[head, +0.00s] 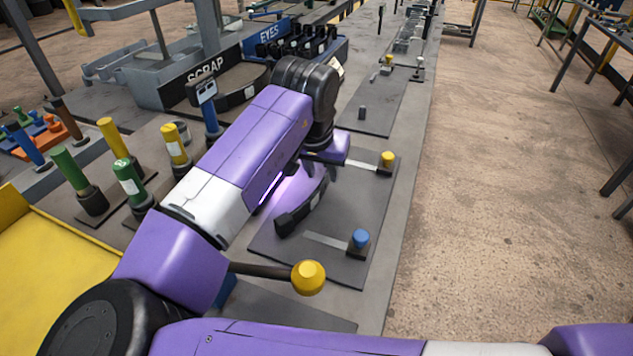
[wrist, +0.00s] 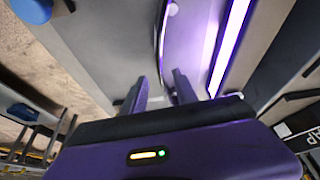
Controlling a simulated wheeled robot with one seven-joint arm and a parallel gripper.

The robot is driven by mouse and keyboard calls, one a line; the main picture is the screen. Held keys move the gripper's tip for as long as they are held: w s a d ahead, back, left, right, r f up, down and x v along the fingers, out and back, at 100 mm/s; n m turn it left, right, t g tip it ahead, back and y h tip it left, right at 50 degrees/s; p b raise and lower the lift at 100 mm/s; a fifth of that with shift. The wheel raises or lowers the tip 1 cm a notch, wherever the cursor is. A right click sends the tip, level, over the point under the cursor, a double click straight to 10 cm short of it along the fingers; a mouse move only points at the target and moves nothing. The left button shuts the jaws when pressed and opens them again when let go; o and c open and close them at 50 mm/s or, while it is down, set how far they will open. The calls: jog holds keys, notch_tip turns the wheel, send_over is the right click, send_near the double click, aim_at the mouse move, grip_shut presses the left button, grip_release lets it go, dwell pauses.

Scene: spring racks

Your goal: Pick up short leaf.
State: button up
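A dark curved leaf (head: 301,209) with a small white label stands on edge on a dark grey plate (head: 345,212) in the head view. I take it to be the short leaf. My gripper (head: 322,172) is at the leaf's far end, just above it. In the wrist view my gripper (wrist: 160,80) has its two purple fingers apart. A thin curved strip (wrist: 161,35), probably the leaf seen edge-on, runs ahead of the gap between them. I cannot tell whether the fingers touch it. My arm hides part of the plate.
The plate carries a yellow-topped post (head: 387,160) and a blue-topped post (head: 360,239). A yellow knob (head: 308,278) is in front. The floor at right is open.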

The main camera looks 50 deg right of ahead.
aim_at(323, 178)
jog(key=x, duration=0.4)
jog(key=shift+w, duration=0.1)
jog(key=shift+c, duration=0.4)
grip_shut()
